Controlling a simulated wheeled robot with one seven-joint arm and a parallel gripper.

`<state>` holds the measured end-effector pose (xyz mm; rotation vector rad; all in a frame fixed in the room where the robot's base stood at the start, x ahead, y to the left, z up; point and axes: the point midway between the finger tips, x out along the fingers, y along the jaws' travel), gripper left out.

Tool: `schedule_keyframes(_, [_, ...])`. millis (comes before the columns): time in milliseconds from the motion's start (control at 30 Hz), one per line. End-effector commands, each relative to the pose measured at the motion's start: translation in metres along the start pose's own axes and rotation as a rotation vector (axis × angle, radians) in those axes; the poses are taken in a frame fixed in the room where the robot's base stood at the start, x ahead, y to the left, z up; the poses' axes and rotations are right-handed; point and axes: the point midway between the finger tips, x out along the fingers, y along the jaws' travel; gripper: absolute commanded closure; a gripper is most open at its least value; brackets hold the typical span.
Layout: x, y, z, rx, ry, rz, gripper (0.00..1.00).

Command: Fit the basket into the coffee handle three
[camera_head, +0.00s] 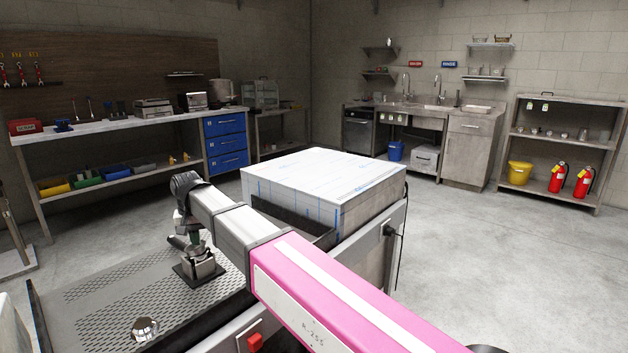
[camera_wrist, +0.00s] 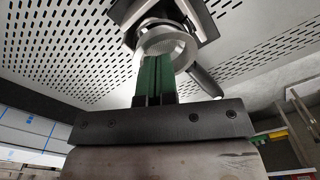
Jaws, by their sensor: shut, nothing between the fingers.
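My gripper (camera_wrist: 157,62) has green fingers that are shut with nothing between them. In the wrist view their tips overlap the near rim of a round metal holder (camera_wrist: 182,42), apparently the coffee handle; I cannot tell whether they touch it. Its dark grip (camera_wrist: 205,82) points to the lower right. I cannot tell whether a basket sits inside the ring. In the head view my gripper (camera_head: 193,240) points down over a small metal stand (camera_head: 200,267) on the perforated tray. A shiny round metal piece (camera_head: 144,328) lies at the tray's front; I cannot tell if it is the basket.
The perforated metal tray top (camera_head: 110,290) is mostly bare around the stand. A large white-topped box (camera_head: 325,180) stands just behind and right of my arm. A red switch (camera_head: 255,342) is on the counter's front side. Workbenches and shelves line the walls.

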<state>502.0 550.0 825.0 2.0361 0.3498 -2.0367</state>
Motion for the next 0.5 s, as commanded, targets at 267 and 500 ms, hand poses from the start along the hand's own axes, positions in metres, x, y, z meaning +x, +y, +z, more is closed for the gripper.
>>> schedule_keyframes(267, [-0.015, 0.0, 0.0, 0.0, 0.001, -0.001, 1.0])
schedule_keyframes(500, [-0.027, 0.0, 0.0, 0.0, 0.0, 0.0, 1.0])
